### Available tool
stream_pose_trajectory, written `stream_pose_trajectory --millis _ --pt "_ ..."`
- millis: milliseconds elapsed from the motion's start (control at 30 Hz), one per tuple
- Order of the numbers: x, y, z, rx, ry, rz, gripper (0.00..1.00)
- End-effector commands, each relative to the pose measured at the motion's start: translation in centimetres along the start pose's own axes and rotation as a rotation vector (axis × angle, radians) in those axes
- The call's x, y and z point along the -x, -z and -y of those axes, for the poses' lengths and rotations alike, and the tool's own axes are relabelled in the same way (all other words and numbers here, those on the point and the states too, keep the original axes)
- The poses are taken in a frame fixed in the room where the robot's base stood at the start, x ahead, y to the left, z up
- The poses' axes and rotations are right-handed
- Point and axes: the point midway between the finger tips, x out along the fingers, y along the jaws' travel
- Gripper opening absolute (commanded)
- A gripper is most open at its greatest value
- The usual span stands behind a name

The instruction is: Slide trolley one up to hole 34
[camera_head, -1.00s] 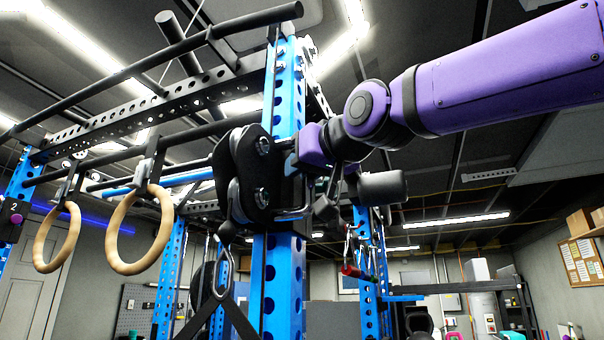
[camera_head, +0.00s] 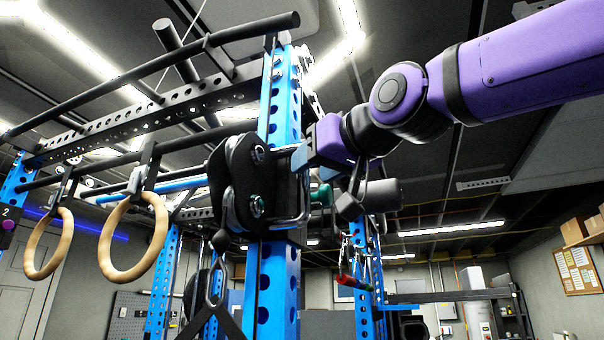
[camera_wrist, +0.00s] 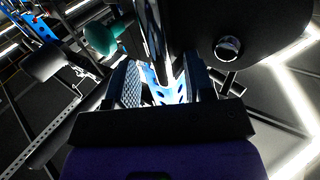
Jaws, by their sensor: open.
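Trolley one (camera_head: 238,185), taken to be the black plated carriage with bolts and rollers, sits around the blue perforated upright (camera_head: 279,100). A teal knob (camera_head: 322,193) sticks out on its right side; it also shows in the wrist view (camera_wrist: 103,33). My gripper (camera_head: 300,156) is beside the trolley's right side, above the knob. In the wrist view, my gripper (camera_wrist: 163,82) has its two pads apart, with part of the blue upright showing beyond the gap. The knob is outside the pads. Hole numbers on this upright cannot be read.
Two wooden rings (camera_head: 133,238) hang at the left from black bars. A black strap with a carabiner (camera_head: 214,290) hangs below the trolley. A black roller (camera_head: 380,195) and a red handle (camera_head: 353,282) are at the right. Black rack beams pass overhead.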

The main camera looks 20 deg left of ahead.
Motion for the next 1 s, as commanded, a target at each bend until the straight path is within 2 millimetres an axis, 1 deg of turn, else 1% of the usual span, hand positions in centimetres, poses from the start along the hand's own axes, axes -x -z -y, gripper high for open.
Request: stream_pose_trajectory --millis 33,200,300,400,533,1000 --pt "1.1 0.1 0.0 0.0 0.0 -0.001 0.48" --pt "3.6 0.0 0.0 0.0 0.0 -0.001 0.48" --pt "4.6 0.0 0.0 -0.001 0.0 0.001 0.48" --pt "5.2 0.0 0.0 -0.001 0.0 0.001 0.48" --pt "5.5 0.0 0.0 0.0 0.0 0.001 0.48" --pt "5.4 0.0 0.0 0.0 0.0 0.001 0.48"
